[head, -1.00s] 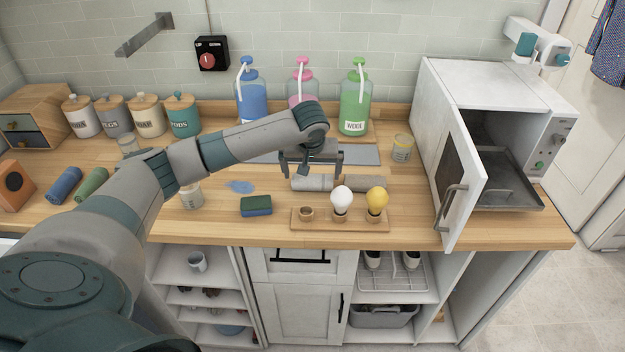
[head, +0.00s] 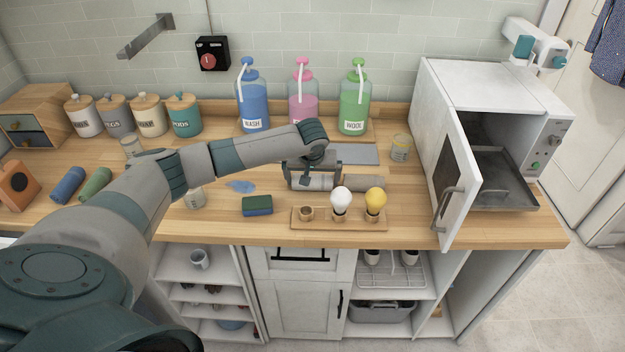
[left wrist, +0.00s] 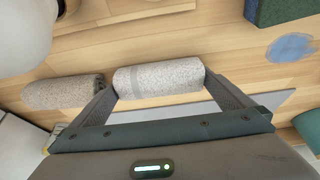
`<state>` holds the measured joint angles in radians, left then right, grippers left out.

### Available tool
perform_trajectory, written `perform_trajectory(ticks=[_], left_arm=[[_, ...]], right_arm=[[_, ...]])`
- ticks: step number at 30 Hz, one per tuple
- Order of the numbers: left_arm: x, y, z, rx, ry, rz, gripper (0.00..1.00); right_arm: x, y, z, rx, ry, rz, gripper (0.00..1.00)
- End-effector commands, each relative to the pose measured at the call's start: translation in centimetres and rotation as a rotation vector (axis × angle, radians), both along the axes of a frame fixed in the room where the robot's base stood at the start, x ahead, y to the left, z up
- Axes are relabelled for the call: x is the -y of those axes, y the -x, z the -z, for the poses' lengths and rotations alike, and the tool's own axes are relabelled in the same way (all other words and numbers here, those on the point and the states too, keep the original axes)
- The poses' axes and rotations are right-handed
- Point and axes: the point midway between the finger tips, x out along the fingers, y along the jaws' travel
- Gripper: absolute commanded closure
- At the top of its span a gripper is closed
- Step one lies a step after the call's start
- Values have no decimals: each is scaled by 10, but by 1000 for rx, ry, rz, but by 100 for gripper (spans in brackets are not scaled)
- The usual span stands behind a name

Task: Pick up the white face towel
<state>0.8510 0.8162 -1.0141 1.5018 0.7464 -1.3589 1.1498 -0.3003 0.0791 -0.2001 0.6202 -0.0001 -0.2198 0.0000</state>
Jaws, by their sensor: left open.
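The white face towel (left wrist: 160,78) is a rolled, pale speckled roll with a grey band, lying on the wooden counter. It also shows in the head view (head: 314,183), partly hidden by my left gripper (head: 313,178). In the left wrist view my left gripper (left wrist: 161,86) is open, with one fingertip close to each end of the roll. I cannot tell whether the fingers touch it. A beige-brown rolled towel (left wrist: 62,92) lies end to end with it, just past one finger; it also shows in the head view (head: 366,184). My right gripper is not in view.
A wooden holder (head: 322,224) with a white and a yellow bulb stands in front of the towels. A sponge (head: 257,205) and a blue puddle (head: 241,187) lie left. A grey mat (head: 356,154) and bottles (head: 354,104) are behind. The open microwave door (head: 458,190) is right.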

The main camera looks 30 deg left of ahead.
Motion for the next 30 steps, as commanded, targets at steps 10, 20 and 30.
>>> perform_trajectory(ticks=[10, 20, 30], left_arm=[[0, 0, 0, 0, 0, 0, 0], [0, 0, 0, 0, 0, 0, 29], [0, -1, -9, 2, -1, -1, 29]], right_arm=[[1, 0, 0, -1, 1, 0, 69], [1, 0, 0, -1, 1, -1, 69], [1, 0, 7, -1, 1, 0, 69]])
